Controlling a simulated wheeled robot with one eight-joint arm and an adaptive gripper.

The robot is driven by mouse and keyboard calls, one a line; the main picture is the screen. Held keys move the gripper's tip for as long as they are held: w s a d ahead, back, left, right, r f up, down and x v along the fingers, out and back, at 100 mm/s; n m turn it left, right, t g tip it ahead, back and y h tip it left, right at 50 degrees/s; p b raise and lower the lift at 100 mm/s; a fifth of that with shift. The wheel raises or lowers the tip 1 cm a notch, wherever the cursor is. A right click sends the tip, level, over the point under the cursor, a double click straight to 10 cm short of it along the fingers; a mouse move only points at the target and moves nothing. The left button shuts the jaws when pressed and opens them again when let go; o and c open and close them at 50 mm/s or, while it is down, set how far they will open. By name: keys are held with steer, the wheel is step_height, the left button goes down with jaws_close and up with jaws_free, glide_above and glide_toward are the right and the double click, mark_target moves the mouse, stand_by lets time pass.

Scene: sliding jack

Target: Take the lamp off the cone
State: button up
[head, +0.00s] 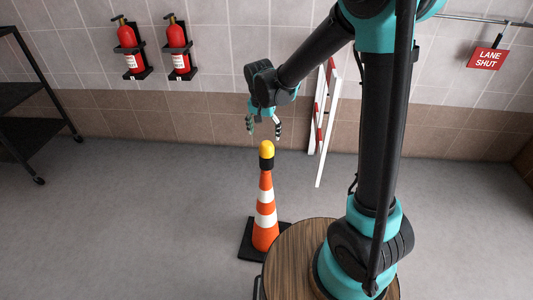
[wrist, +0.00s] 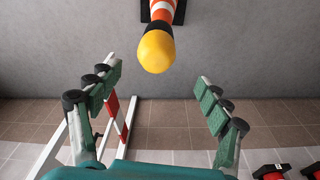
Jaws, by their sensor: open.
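The lamp (head: 267,150) has a yellow dome on a black collar and sits on top of the cone. The cone (head: 265,228) is orange with white bands and stands upright on a black square base. My gripper (head: 264,134) is open above the lamp in the head view, its fingers pointing down and apart from it. In the wrist view the yellow dome (wrist: 155,52) shows at the upper middle, beyond the spread fingertips of my gripper (wrist: 160,82). Nothing is between the fingers. The cone (wrist: 164,8) is partly cut off at the top of that view.
A red-and-white barrier (head: 324,115) leans by the wall behind the cone. Two fire extinguishers (head: 127,42) (head: 177,44) hang on the tiled wall. A black shelf rack (head: 30,95) stands at left. A red "LANE SHUT" sign (head: 487,58) hangs at right. The floor left of the cone is clear.

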mark_target(265, 142)
steer(key=f, duration=0.5)
steer(key=shift+w+d, duration=0.15)
steer(key=shift+w, duration=0.25)
steer(key=shift+w+d+f, duration=0.15)
steer(key=shift+d+f, duration=0.05)
steer(key=shift+f, duration=1.15)
steer(key=shift+w+d+f, duration=0.1)
steer(key=shift+d+f, duration=0.05)
steer(key=shift+f, duration=1.2)
steer(key=c, duration=1.3)
